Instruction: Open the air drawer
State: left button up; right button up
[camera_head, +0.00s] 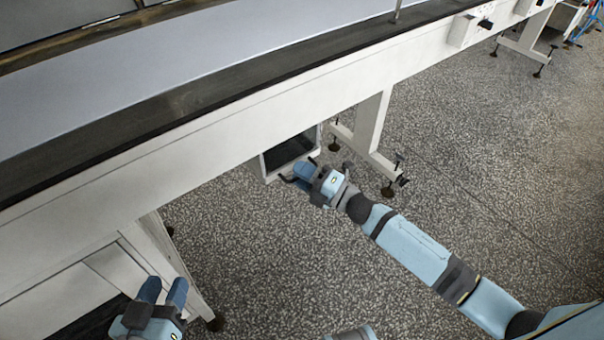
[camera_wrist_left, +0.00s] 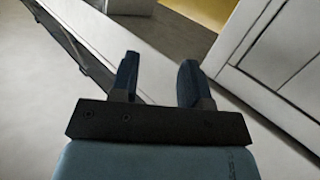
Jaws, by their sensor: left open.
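A white drawer-like box (camera_head: 264,168) with a dark interior hangs under the long white conveyor frame, near the middle of the head view. It seems to be the air drawer and looks pulled out at least partly. My right gripper (camera_head: 298,172) is right at its front, with dark pieces on both sides of the blue fingers. I cannot tell whether the fingers are closed on a handle. My left gripper (camera_head: 163,289) is open and empty at the lower left, near a white cabinet. Its two fingers, apart, also show in the left wrist view (camera_wrist_left: 157,77).
The conveyor (camera_head: 200,62) with its pale belt runs across the top. A white support leg (camera_head: 366,128) with dark feet stands behind the drawer. White panels (camera_head: 118,268) stand beside my left gripper. The speckled floor at the right is mostly clear.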

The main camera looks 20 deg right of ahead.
grip_shut()
pick_arm(q)
jog(key=f+g+p, duration=0.1)
jog(key=s+a+f+y, duration=0.1)
jog(key=f, duration=0.1)
jog(key=s+a+f+g+p, duration=0.1)
jog(key=shift+a+f+g+y+p, duration=0.2)
jog(key=shift+f+g+y+p, duration=0.1)
jog(key=shift+f+y, duration=0.1)
pick_arm(e)
jog(key=s+d, duration=0.4)
jog(key=s, duration=0.7)
jog(key=shift+s, duration=0.25)
pick_arm(q)
jog(key=shift+r, duration=0.1)
pick_arm(e)
jog(key=shift+d, duration=0.1)
grip_release()
